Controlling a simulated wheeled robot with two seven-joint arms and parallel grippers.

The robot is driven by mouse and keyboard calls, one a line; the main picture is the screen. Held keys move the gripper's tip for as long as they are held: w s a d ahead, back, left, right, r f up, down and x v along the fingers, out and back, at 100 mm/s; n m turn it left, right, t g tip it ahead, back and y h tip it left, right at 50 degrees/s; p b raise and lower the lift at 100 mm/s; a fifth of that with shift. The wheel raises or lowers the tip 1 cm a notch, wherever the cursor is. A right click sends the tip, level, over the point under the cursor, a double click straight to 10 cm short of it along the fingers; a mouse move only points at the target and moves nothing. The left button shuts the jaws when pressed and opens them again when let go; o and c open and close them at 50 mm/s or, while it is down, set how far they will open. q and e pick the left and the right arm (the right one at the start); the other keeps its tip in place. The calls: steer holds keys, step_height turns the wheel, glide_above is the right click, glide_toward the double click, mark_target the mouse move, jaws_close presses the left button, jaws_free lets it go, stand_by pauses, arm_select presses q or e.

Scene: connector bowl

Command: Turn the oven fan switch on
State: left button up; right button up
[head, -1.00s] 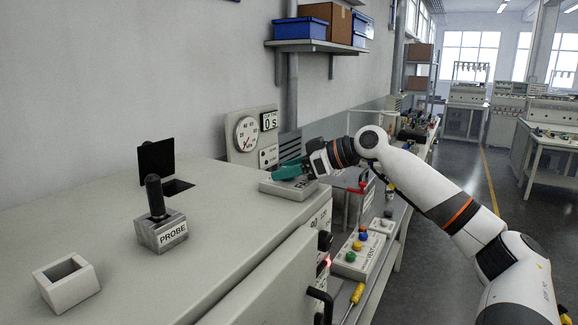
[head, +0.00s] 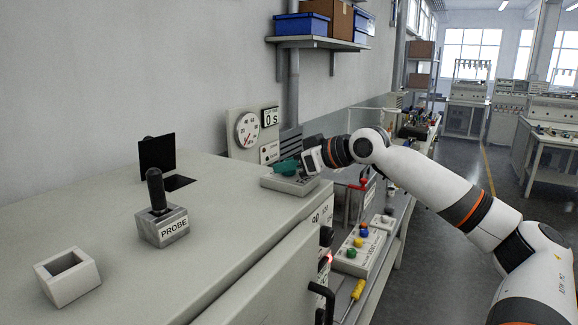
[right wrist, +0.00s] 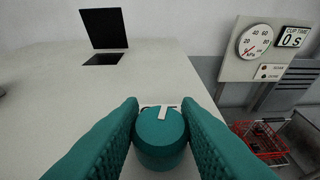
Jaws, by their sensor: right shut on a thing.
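The oven fan switch appears as a round teal knob (right wrist: 160,137) with a white pointer mark on top, in the right wrist view. A white label behind it is mostly hidden. In the head view the switch's light grey box (head: 290,184) sits on the oven's top (head: 230,210), near its far right edge. My right gripper (right wrist: 160,130) has its teal ribbed fingers on both sides of the knob, shut on it. In the head view the fingers (head: 287,167) are over the box and hide the knob. My left gripper is not in view.
A probe (head: 156,190) stands in a metal block on the oven top. A white square socket (head: 67,277) is at the near left. A black flap (head: 157,153) stands upright by an opening. A gauge panel (head: 252,133) is behind the box. A button box (head: 359,249) is lower right.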

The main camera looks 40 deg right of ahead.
steer(key=m+h+p, duration=0.1)
steer(key=h, duration=0.1)
steer(key=m+h+p, duration=0.1)
steer(key=m+h, duration=0.1)
steer(key=shift+a+r+m+h, duration=0.2)
steer(key=shift+m+h, duration=0.1)
steer(key=m+g+h+p, duration=0.1)
steer(key=m+h+p, duration=0.1)
steer(key=h, duration=0.1)
steer(key=m+h+p, duration=0.2)
steer(key=m+h, duration=0.1)
steer(key=shift+w+a+m+g, duration=0.1)
steer(key=shift+m+g, duration=0.2)
steer(key=shift+g, duration=0.1)
steer(key=m+g+h+p, duration=0.1)
steer(key=m+h, duration=0.1)
steer(key=shift+f+m+g, duration=0.1)
steer(key=shift+m+g, duration=0.2)
steer(key=shift+g, duration=0.1)
steer(key=shift+f+m+g+h+p, duration=0.15)
steer(key=shift+m+g+h+p, duration=0.5)
steer(key=shift+m+g+h, duration=0.9)
steer(key=shift+m, duration=0.25)
steer(key=o, duration=1)
